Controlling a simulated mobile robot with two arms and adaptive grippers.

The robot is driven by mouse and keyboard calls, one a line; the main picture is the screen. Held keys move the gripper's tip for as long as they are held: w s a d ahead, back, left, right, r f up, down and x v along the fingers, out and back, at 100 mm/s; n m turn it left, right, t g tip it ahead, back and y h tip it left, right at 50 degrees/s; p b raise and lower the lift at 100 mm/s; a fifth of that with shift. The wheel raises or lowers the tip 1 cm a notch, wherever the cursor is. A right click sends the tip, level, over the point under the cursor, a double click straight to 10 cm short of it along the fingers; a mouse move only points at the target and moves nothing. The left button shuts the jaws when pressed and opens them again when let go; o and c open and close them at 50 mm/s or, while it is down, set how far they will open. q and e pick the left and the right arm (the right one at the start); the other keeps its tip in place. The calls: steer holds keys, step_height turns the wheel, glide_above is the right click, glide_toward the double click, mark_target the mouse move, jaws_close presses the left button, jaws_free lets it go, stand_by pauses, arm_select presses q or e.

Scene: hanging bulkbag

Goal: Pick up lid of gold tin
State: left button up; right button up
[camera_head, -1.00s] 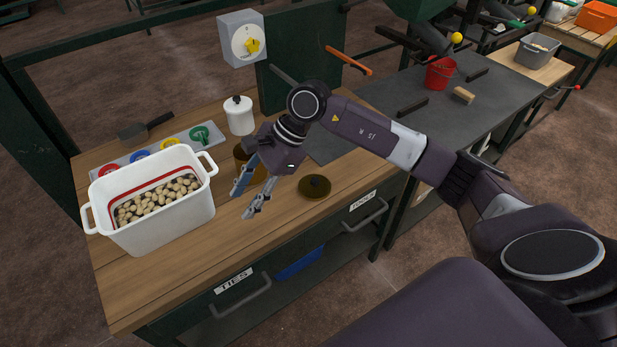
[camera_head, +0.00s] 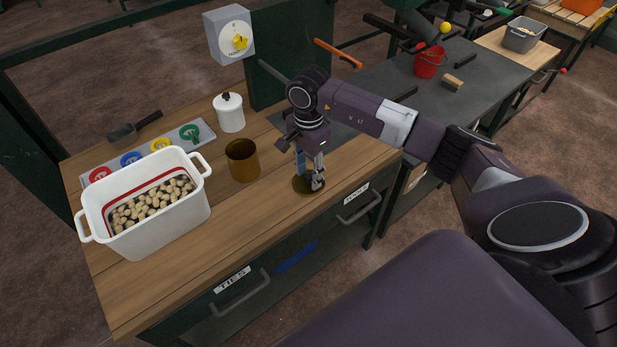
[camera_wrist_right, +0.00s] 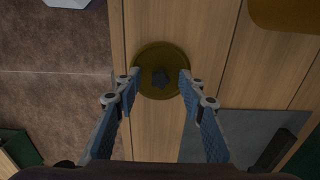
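The lid of the gold tin (camera_head: 303,187) lies flat on the wooden bench near its front edge. The open gold tin (camera_head: 242,161) stands upright to the left of the lid. My right gripper (camera_head: 311,180) points down over the lid. Its fingers are spread, one on each side of the knob (camera_wrist_right: 158,80), with a gap to it on both sides. Whether the fingertips touch the lid is unclear. My left gripper is not in view.
A white two-handled bin (camera_head: 165,230) of potato-like lumps stands at the left. A white lidded jar (camera_head: 229,115) and a dial box (camera_head: 230,35) are behind the tin. A tray with coloured knobs (camera_head: 130,158) lies behind the bin. Bare wood lies in front of the tin.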

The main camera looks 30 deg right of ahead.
steer(key=shift+f, duration=0.25)
jaws_close()
steer(key=shift+r, duration=0.1)
